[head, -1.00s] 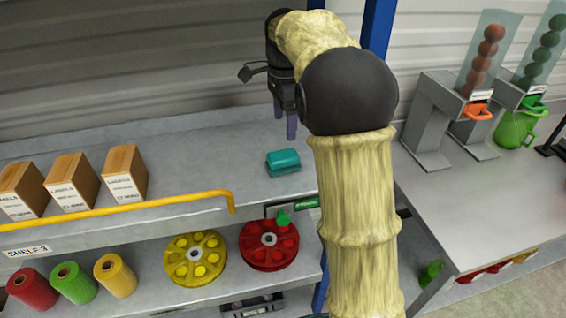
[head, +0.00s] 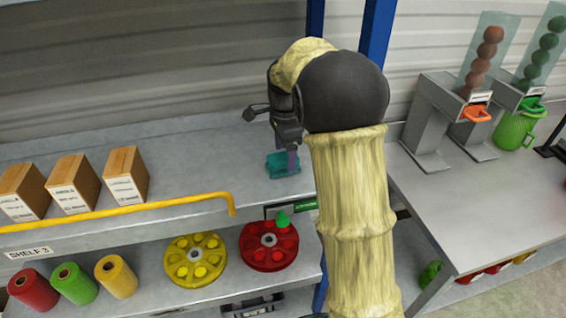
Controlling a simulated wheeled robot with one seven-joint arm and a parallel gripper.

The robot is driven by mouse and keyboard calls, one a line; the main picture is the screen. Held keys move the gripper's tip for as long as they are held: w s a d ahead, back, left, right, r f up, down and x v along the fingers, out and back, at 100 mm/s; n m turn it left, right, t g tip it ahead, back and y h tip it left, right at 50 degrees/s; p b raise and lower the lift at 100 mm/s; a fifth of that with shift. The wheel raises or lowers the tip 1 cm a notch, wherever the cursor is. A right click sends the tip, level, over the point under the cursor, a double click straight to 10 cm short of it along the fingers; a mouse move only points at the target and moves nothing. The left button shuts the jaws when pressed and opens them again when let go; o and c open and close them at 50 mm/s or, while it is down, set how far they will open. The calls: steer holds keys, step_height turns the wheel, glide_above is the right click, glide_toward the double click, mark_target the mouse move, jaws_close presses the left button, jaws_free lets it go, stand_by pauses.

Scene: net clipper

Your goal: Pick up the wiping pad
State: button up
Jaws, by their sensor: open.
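The wiping pad seems to be the small teal block (head: 277,167) on the top shelf, near its front edge. The jaws are open, and I cannot tell whether a finger touches the block. My arm hides the shelf to the right of the block.
Several cardboard boxes (head: 125,176) stand at the left on the top shelf (head: 200,150). A yellow rail (head: 150,204) runs along its front edge. A blue post (head: 376,30) stands behind my arm. Spools (head: 196,260) lie on the lower shelf. The top shelf's middle is clear.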

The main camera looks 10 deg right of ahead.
mark_target(285, 156)
steer(key=shift+f, duration=1.5)
steer(key=shift+s, duration=0.1)
steer(key=c, duration=1.1)
